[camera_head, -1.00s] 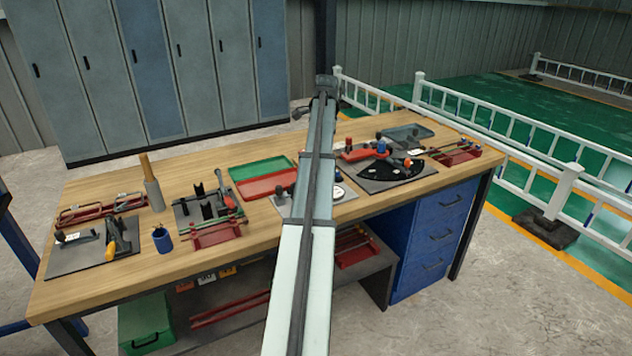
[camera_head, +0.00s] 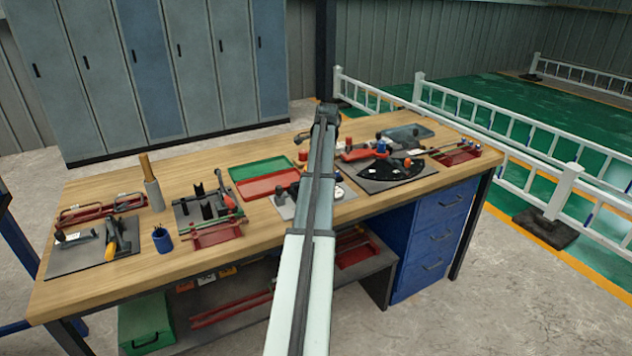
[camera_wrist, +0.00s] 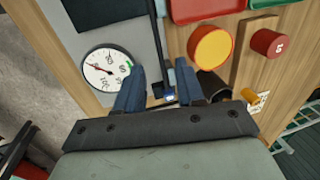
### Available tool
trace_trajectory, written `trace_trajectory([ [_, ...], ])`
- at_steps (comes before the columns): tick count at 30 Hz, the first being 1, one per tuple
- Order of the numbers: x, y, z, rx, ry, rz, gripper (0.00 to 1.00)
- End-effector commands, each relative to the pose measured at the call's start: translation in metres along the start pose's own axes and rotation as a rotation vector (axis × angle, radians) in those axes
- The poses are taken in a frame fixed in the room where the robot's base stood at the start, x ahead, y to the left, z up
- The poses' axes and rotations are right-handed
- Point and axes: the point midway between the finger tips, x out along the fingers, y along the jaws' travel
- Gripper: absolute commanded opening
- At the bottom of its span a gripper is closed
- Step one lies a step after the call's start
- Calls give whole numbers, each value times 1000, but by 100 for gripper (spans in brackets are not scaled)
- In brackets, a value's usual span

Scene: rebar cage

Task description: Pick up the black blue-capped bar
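My gripper (camera_wrist: 160,72) shows in the wrist view as two blue fingers, spread apart. A thin dark upright piece (camera_wrist: 158,38) shows beyond and between the fingertips, and a small dark part with a blue end (camera_wrist: 168,97) shows between the fingers. I cannot tell whether either is the black blue-capped bar or whether the fingers touch it. In the head view my arm hides the fingers and part of the bench middle. Thin bars lie in the red rack (camera_head: 216,238) at the front and the red rack (camera_head: 455,157) at the right; their cap colours are too small to tell.
A white dial gauge (camera_wrist: 107,69) sits left of the fingers; a yellow-topped red cylinder (camera_wrist: 211,47) and a red cylinder (camera_wrist: 267,43) stand right. The wooden bench (camera_head: 110,285) also carries a green tray (camera_head: 262,168), a red tray (camera_head: 268,186) and a blue cup (camera_head: 162,240).

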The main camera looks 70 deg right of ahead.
Motion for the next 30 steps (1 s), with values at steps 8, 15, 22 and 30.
trace_trajectory([
  [8, 35, 0, 1, 0, 0, 1, 38],
  [15, 46, 0, 1, 0, 0, 0, 38],
  [22, 45, 0, 1, 0, 0, 0, 26],
  [30, 45, 0, 1, 0, 0, 0, 0],
])
